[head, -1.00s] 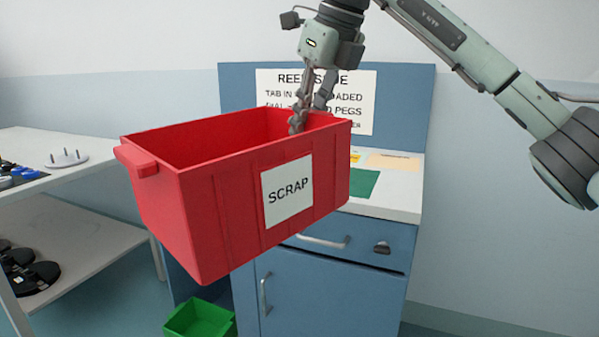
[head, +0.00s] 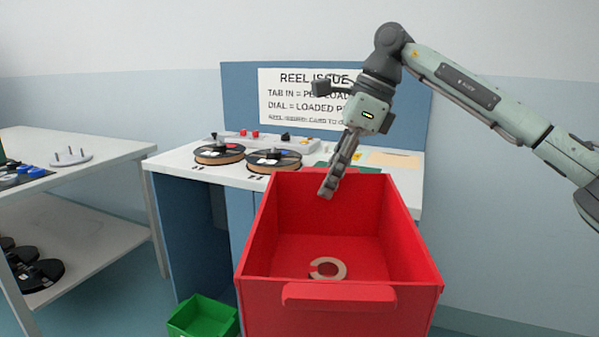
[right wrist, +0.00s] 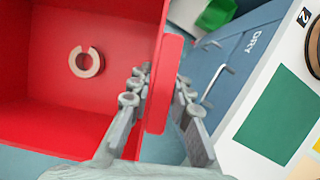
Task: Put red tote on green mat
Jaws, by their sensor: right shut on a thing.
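The red tote (head: 262,298) hangs in front of the blue counter in the head view, its open top tilted towards me. A tan C-shaped piece (head: 327,268) lies inside on its floor. My right gripper (head: 328,188) is shut on the tote's far end. In the right wrist view its fingers (right wrist: 160,85) straddle the tote's red end handle (right wrist: 166,82). The green mat (right wrist: 276,112) lies flat on the white counter top, apart from the tote; in the head view the tote and gripper hide most of it. My left gripper is out of view.
Two dark reels (head: 219,153) sit on the counter (head: 180,160), left of the tote. A tan card (head: 393,159) lies at its right. A green bin (head: 203,317) stands on the floor. A white side table (head: 100,158) with several parts is at left.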

